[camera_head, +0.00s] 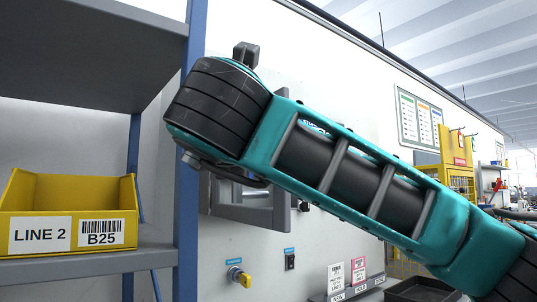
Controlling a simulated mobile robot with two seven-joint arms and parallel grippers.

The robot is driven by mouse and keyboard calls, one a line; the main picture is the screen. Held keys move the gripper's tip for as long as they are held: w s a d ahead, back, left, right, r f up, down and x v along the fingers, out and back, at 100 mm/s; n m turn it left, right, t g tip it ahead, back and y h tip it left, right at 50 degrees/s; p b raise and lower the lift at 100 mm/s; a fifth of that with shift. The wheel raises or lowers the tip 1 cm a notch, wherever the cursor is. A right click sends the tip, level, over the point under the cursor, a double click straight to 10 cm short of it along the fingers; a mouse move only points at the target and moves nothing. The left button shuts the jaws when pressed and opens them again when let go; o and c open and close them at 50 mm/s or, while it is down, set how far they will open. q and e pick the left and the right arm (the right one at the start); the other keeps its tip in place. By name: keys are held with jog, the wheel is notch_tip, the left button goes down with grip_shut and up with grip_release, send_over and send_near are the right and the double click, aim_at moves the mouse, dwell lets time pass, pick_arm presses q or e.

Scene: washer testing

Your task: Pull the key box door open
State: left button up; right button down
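A grey box-like frame with a window opening, which looks like the key box (246,214), is on the white wall panel in the middle. My arm from the right crosses in front of it and hides most of it. Its lower part shows below the arm, and a narrow grey edge shows above. I cannot tell how far its door stands open. My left gripper is not in view.
A grey shelf with blue posts (187,235) stands at the left and holds a yellow bin (22,190) labelled LINE 2, B25. Below the box are a yellow-handled knob (240,277) and a black switch (290,261). A dark tray (420,290) is at the lower right.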

jog(key=shift+w+d+r, duration=0.1)
jog(key=shift+r, duration=0.2)
jog(key=c, duration=1.5)
grip_release()
jog(key=o, duration=0.3)
jog(key=shift+w+a+f, duration=0.2)
jog(key=shift+w, duration=0.05)
jog(key=shift+o, duration=0.2)
jog(key=shift+s, duration=0.1)
jog(key=shift+s+f, duration=0.1)
jog(key=shift+s, duration=0.25)
jog(key=s+b, duration=0.1)
jog(key=s, duration=0.6)
jog(key=shift+d, duration=0.15)
